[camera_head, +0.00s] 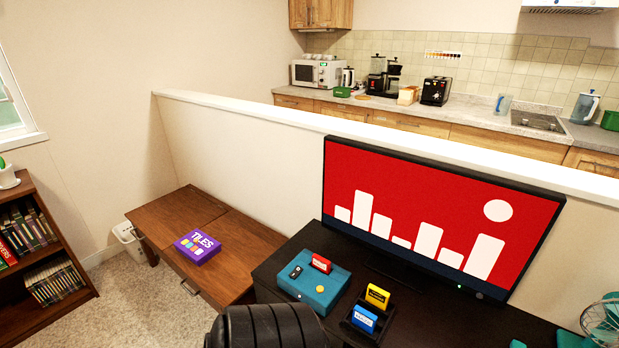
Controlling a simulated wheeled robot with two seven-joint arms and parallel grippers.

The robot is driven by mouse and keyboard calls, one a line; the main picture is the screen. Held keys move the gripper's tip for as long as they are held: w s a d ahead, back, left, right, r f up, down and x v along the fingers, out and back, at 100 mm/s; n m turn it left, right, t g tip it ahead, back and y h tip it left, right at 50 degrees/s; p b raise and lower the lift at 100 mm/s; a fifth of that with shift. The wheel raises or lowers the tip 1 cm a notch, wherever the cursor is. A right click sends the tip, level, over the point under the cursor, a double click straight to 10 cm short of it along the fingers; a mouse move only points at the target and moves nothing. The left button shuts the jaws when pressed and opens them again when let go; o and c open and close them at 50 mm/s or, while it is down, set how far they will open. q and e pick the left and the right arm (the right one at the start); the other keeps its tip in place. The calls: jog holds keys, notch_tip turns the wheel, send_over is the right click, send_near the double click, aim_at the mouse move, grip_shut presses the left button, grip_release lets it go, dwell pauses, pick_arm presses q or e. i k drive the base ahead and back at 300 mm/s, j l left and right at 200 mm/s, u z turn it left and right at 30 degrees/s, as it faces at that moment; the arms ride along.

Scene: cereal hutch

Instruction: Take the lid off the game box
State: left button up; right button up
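The game box (198,246) is a purple box marked "TILES" with small coloured squares on its top. It lies flat on the brown wooden table (170,215), near that table's front edge. Its lid appears to be on; I see no gap between lid and base at this size. Neither of my grippers shows in the head view.
A black desk (268,268) right of the table carries a teal console (313,284), a small tray with yellow and blue cartridges (370,308) and a large screen (430,220). A bookshelf (40,250) stands left. A low white-topped wall (240,150) runs behind. Carpet (130,310) is clear in front.

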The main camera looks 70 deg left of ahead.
aim_at(196, 245)
jog(key=u, duration=3.35)
jog(key=i+j+z, duration=0.15)
jog(key=z, duration=0.3)
jog(key=i+j+z, duration=0.1)
jog(key=z, duration=0.35)
jog(key=j+z, duration=0.45)
jog(key=i+j+z, duration=0.1)
jog(key=z, duration=0.3)
